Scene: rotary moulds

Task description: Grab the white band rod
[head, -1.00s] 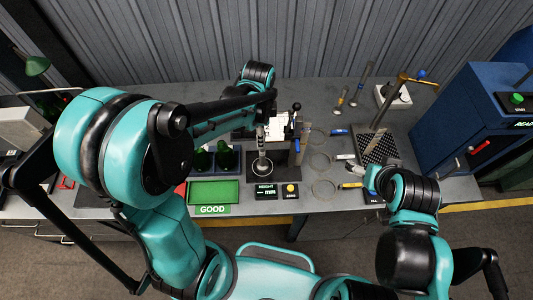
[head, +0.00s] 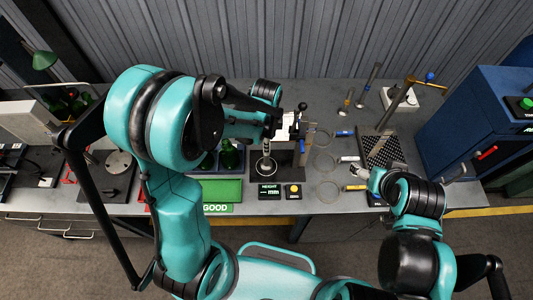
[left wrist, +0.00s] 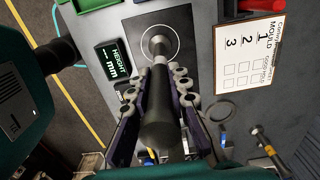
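A rod with a black grip, a pale band and a metal foot (left wrist: 158,108) stands on the circle of the gauge plate in the left wrist view. Its metal lower part also shows in the head view (head: 266,150). My left gripper (left wrist: 154,90) has one finger on each side of the rod. The fingers look spread, with a gap at the left of the rod. In the head view my left arm hides the rod's top. My right gripper (head: 368,174) is near the handled rings; its finger opening is unclear.
The height display (head: 269,190) stands in front of the plate. A green tray (head: 215,190) and green bottles are to the left. A black post with a lever (head: 299,122) is close behind right.

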